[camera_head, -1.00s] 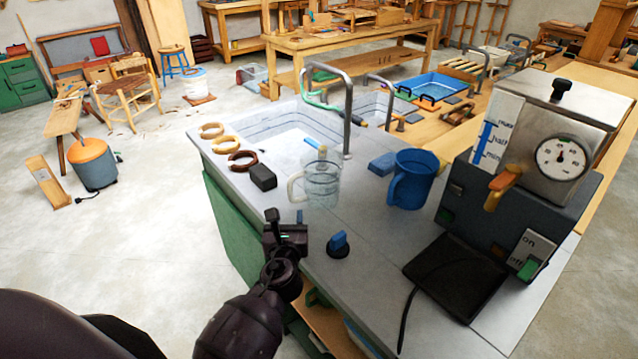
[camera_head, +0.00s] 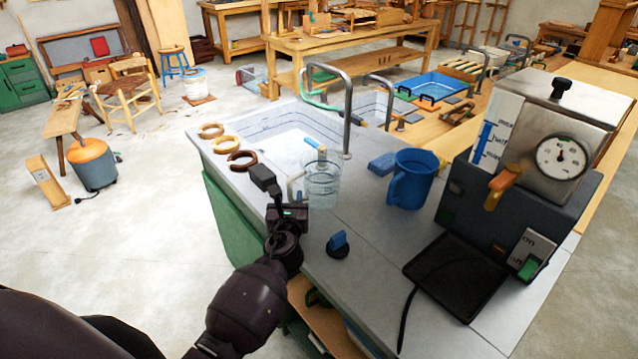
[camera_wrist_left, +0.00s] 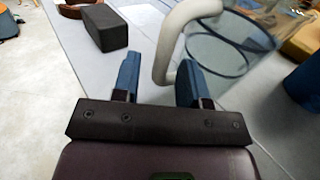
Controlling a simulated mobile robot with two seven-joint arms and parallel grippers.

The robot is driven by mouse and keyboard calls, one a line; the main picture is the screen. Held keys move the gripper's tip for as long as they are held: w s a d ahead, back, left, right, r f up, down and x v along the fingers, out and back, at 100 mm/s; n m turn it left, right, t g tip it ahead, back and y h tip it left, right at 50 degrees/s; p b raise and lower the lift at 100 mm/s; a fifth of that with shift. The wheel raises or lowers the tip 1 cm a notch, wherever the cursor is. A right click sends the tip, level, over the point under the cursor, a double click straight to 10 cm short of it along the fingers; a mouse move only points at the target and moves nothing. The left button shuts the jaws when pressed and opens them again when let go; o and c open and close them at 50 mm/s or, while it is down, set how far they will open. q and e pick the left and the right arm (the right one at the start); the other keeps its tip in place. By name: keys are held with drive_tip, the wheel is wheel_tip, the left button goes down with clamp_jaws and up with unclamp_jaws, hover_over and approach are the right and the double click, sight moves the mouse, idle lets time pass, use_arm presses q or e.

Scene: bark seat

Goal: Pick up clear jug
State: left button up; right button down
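The clear jug (camera_head: 323,184) stands upright on the grey counter, left of a blue jug (camera_head: 403,180). Its pale handle faces my left gripper. My left gripper (camera_head: 284,196) is at the handle side of the jug. In the left wrist view, the two blue fingers of the gripper (camera_wrist_left: 160,78) are spread apart. The lower part of the handle (camera_wrist_left: 163,60) shows between them, nearer the right finger. The clear body of the jug (camera_wrist_left: 228,45) is beyond the right finger. Whether a finger touches the handle I cannot tell. My right gripper is not in view.
A dark block (camera_head: 262,177) lies just left of the jug; it also shows in the left wrist view (camera_wrist_left: 103,28). A blue-topped knob (camera_head: 338,244) stands in front. A machine with a gauge (camera_head: 540,170) is at the right. A sink and tap (camera_head: 347,115) are behind.

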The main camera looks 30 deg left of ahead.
use_arm(q)
clamp_jaws()
drive_tip(key=shift+r, duration=0.15)
